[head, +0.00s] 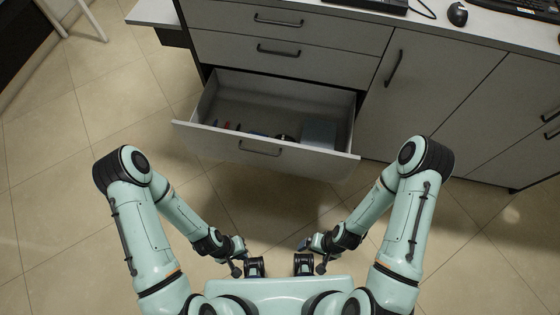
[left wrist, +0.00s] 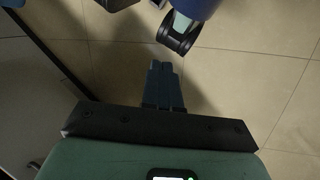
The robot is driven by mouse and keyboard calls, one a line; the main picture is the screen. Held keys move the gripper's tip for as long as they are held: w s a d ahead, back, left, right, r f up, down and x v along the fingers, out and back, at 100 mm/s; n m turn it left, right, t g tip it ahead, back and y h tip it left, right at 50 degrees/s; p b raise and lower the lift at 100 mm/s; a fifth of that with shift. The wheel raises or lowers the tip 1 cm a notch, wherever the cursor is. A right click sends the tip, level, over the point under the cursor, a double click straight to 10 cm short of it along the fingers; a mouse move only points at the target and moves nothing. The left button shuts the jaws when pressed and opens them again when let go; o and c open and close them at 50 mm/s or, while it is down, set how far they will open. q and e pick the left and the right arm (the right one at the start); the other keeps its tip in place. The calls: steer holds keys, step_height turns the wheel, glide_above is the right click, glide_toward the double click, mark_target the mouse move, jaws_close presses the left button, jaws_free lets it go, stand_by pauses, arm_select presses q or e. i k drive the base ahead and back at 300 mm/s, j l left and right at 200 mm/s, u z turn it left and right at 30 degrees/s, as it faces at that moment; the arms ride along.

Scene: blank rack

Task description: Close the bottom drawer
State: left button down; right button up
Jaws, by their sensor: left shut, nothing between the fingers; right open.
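The bottom drawer (head: 265,148) of the grey cabinet is pulled well out, so its inside shows in the head view. Its front panel carries a dark handle (head: 260,149). Several small items and a grey box (head: 319,133) lie inside. My left gripper (head: 237,269) is low in the head view, close to my body and apart from the drawer front. In the left wrist view its fingers (left wrist: 163,82) are together with nothing between them. My right gripper (head: 321,267) is also close to my body, apart from the drawer, and open.
Two upper drawers (head: 285,33) are shut above the open one. Cabinet doors (head: 435,85) are shut to the right. A mouse (head: 457,14) and a keyboard (head: 515,7) lie on the countertop. The tiled floor (head: 75,200) is clear to the left.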

mark_target(272, 107)
steer(key=j+z, duration=0.3)
steer(key=z, duration=0.15)
steer(key=j+z, duration=0.35)
steer(key=z, duration=0.15)
